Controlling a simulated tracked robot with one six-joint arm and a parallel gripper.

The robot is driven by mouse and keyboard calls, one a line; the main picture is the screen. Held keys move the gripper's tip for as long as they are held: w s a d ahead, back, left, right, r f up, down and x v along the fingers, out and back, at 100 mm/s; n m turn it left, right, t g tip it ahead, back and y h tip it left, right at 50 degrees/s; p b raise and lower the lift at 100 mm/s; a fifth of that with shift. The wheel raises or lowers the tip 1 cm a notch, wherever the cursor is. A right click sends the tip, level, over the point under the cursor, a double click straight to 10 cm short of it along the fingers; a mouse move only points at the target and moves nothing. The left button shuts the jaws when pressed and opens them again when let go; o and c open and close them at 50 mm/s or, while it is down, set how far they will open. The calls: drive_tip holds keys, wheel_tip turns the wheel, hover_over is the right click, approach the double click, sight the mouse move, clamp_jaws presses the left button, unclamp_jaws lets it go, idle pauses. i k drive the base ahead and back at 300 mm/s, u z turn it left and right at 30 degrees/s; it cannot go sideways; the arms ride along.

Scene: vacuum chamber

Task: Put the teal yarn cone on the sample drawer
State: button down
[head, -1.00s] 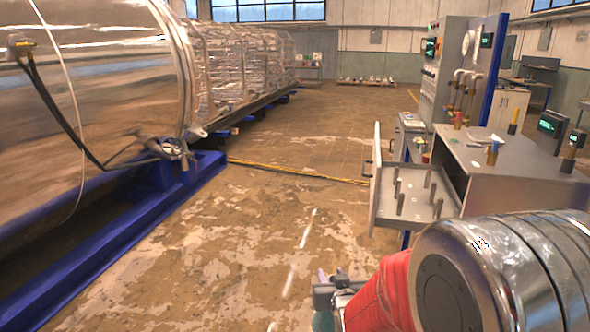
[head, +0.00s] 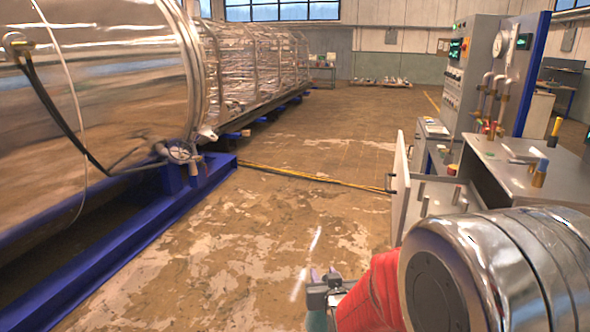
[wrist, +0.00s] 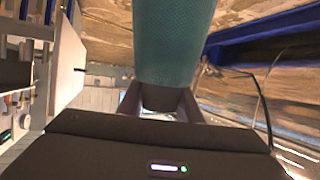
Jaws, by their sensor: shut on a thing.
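The teal yarn cone (wrist: 172,40) fills the upper middle of the wrist view, with its lower end between the two fingers. My gripper (wrist: 160,103) is shut on it. In the head view my gripper (head: 324,288) is at the bottom middle, and a small teal part of the cone (head: 317,320) shows below it. The sample drawer (head: 401,196) stands pulled out at the right of the head view, with upright pegs inside. My gripper is to the left of the drawer and nearer to me, apart from it. My arm hides the drawer's near part.
A large shiny chamber (head: 110,90) on a blue frame (head: 165,215) lines the left. The floor between (head: 260,235) is clear.

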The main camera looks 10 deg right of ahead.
sight(434, 188)
drive_tip(key=z, duration=0.05)
drive_tip(key=i, duration=2.15)
drive_tip(key=z, duration=0.6)
drive_tip(key=i, duration=1.4)
drive_tip(key=z, duration=0.35)
